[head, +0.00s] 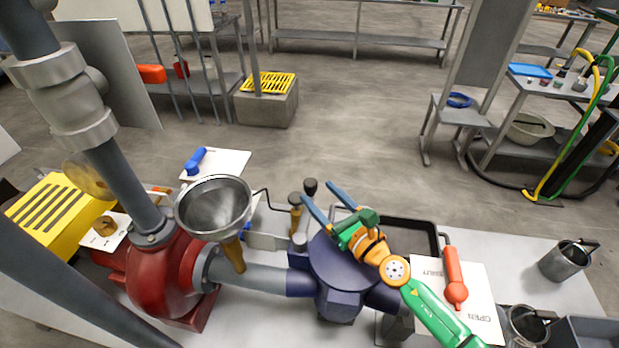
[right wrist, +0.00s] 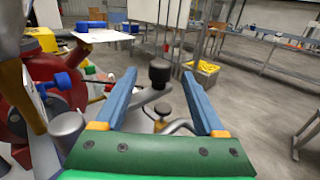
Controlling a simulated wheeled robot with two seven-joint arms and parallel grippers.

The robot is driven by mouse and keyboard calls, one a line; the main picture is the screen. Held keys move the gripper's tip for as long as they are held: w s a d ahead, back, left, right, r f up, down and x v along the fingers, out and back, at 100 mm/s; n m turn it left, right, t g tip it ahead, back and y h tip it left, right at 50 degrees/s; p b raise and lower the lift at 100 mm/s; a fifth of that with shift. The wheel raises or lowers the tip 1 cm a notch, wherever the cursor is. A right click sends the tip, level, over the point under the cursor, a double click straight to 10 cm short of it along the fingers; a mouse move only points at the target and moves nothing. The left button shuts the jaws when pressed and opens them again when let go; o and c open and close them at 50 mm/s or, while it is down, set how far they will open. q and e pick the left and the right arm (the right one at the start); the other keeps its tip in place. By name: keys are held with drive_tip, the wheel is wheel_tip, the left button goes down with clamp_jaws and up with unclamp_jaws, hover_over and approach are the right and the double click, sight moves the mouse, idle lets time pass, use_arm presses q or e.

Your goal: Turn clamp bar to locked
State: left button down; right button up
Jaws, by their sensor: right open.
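What looks like the clamp bar is a grey bar with a black knob (head: 310,186) at its end, above the dark blue round housing (head: 345,262). My right gripper (head: 318,197) reaches in from the right over the housing, its two blue fingers spread apart. In the right wrist view the black knob (right wrist: 160,71) shows between the fingertips, with clear space on both sides. I cannot tell whether it lies at fingertip depth or beyond. A smaller brown-topped knob (right wrist: 163,109) sits nearer and lower. My left gripper is not in view.
A metal funnel (head: 213,205) and a red pump body (head: 165,272) stand left of the housing. A red handle (head: 454,272) lies over a white sign reading OPEN. A dark tray (head: 412,226) is behind my right arm. Metal cups (head: 565,262) stand at the right.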

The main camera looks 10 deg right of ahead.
sight(315, 189)
drive_tip(key=x, duration=0.5)
drive_tip(key=shift+f, duration=0.15)
drive_tip(key=shift+s+d, duration=0.1)
drive_tip(key=shift+s, duration=0.1)
drive_tip(key=c, duration=0.3)
clamp_jaws()
idle(0.6)
